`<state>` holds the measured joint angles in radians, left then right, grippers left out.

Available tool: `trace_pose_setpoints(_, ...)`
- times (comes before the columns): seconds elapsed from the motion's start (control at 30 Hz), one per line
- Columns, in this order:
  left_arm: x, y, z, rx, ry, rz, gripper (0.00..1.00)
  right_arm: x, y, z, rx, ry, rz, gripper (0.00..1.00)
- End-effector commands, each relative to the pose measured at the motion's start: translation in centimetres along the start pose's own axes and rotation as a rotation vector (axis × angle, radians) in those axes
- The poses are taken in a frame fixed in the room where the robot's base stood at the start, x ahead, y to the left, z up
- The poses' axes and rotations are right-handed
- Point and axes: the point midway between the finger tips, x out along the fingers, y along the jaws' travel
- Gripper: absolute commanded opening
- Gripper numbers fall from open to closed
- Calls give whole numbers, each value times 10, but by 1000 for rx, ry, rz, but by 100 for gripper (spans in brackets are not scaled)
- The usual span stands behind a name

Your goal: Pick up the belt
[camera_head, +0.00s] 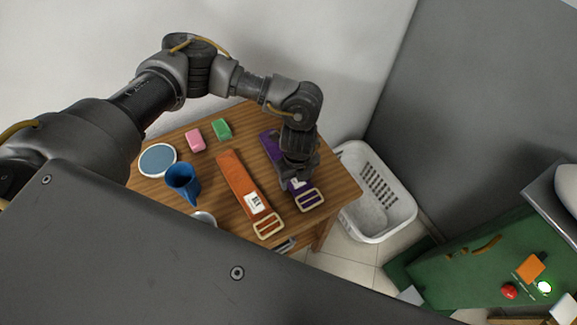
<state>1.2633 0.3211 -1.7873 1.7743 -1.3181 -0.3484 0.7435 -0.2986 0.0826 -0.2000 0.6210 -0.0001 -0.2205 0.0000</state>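A purple belt (311,202) with a pale buckle lies at the right side of the wooden table (344,190). An orange belt (234,178) with a pale buckle and a white tag lies to its left. My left gripper (297,184) points down right over the purple belt and hides its middle part. Its fingers are dark and small, and I cannot tell whether they are open or closed on the belt. My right gripper does not show.
A blue cup (183,182), a round blue-topped dish (157,160), a pink block (195,140) and a green block (221,129) stand on the table's left and back. A white laundry basket (382,210) stands right of the table. A green surface (470,268) holds small items at far right.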

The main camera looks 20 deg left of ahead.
Motion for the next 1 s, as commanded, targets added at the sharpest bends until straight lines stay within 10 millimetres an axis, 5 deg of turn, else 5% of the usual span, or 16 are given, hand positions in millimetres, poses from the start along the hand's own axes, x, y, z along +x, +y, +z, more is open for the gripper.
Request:
trace_pose_setpoints(0.23, 0, 0, 0, 0, 0, 0, 33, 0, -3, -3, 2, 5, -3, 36)
trace_pose_setpoints(0.63, -10, -1, 0, 1, 1, -1, 33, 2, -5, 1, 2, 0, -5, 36)
trace_pose_setpoints(0.8, -34, 0, -2, 6, 0, -3, 33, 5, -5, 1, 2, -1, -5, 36)
trace_pose_setpoints(1.0, -79, 15, -36, 14, -4, -6, 33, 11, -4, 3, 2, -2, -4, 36)
